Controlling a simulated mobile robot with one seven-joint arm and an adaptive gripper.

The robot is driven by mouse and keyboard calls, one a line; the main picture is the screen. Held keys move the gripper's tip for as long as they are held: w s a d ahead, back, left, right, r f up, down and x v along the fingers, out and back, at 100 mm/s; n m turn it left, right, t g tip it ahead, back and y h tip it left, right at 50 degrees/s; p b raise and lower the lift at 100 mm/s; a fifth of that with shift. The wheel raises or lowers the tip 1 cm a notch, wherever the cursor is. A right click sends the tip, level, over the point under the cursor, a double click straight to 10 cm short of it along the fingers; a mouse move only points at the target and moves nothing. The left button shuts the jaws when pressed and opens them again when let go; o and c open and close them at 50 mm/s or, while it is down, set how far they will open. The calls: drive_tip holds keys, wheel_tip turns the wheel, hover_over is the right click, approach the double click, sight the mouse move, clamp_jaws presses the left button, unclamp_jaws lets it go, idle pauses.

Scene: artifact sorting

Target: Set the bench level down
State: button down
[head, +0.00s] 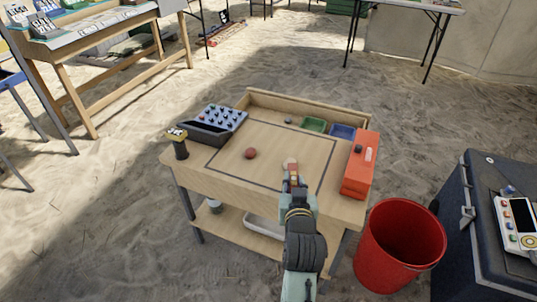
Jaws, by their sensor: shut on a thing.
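My gripper (292,168) is over the front right part of the wooden workbench (235,178), reaching in from the bottom of the head view. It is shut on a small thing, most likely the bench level. My fingers and arm hide most of it, so its shape and tilt cannot be made out. A small pale round patch (290,161) shows at the fingertips; I cannot tell whether it is part of the held thing. Whether the held thing touches the bench top is also unclear.
A dark outline frames the middle of the top, with a reddish round object (250,153) inside. A dark pegged tray (219,120) is at left, green (313,124) and blue (342,131) trays behind, an orange-red case (359,178) at right. A red bucket (398,240) stands beside.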

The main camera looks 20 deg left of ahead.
drive_tip(key=p, duration=0.3)
hover_over(267, 170)
drive_tip(key=shift+f, duration=2.4)
drive_tip(key=shift+f, duration=0.2)
drive_tip(key=c, duration=1.4)
unclamp_jaws()
